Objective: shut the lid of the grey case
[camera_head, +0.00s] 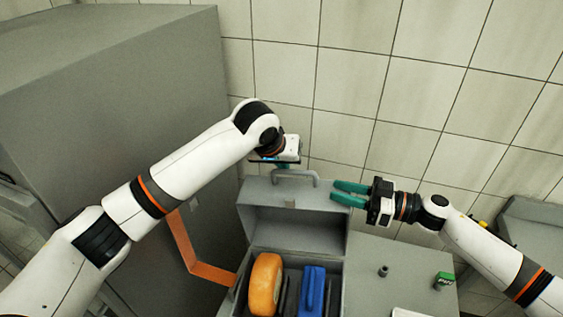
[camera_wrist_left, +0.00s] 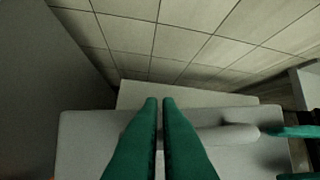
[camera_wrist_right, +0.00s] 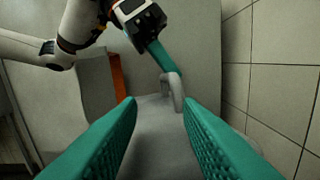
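The grey case's lid (camera_head: 262,192) stands open, raised at the back of the case body (camera_head: 242,288). A grey handle (camera_head: 296,173) sits on the lid's upper edge; it also shows in the left wrist view (camera_wrist_left: 228,133). My left gripper (camera_head: 284,165) is at the handle. Its green fingers (camera_wrist_left: 159,102) are nearly together and lie over the handle; contact is not clear. My right gripper (camera_head: 349,193) is open and empty, just right of the lid. Its fingers (camera_wrist_right: 160,110) are wide apart, with the handle (camera_wrist_right: 175,90) beyond them.
An orange cheese wheel (camera_head: 265,284) and a blue object (camera_head: 312,291) lie in the case body. A grey worktop (camera_head: 405,268) to the right holds a small green object (camera_head: 444,281) and a dark knob (camera_head: 383,271). A large grey cabinet (camera_head: 120,90) stands left; a tiled wall (camera_head: 350,100) is behind.

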